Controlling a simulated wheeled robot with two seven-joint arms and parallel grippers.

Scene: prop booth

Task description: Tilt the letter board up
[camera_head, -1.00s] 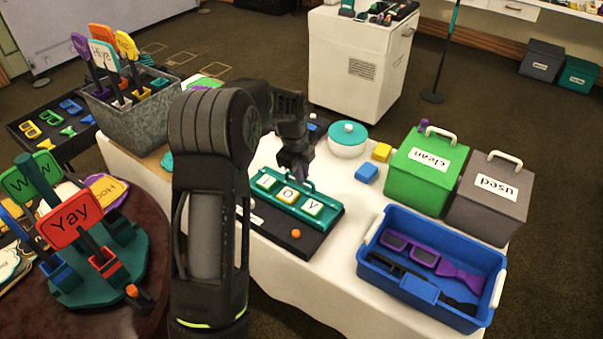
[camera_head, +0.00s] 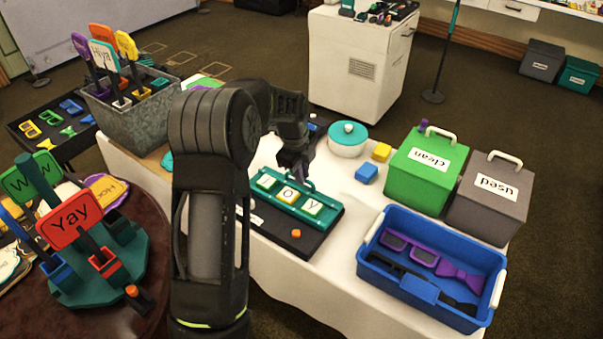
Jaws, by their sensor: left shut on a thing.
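The letter board (camera_head: 325,220) is a teal board with white letter tiles, lying on a black base (camera_head: 322,237) on the white table. The tiles at the middle and right read O and Y; the left tile is partly unclear. A teal handle stands at the board's far edge. My left gripper (camera_head: 299,174) points down at this handle and is shut on it; the fingertips are small and dark here. The board looks nearly flat, leaning slightly toward me. My left arm hides the table left of the base. My right gripper is not in view.
A white pot with a teal lid (camera_head: 347,140), a yellow block (camera_head: 381,152) and a blue block (camera_head: 366,173) stand behind the board. A green box (camera_head: 412,180), a grey box (camera_head: 487,210) and a blue tray (camera_head: 420,308) stand to the right. An orange knob (camera_head: 296,233) sits on the base.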

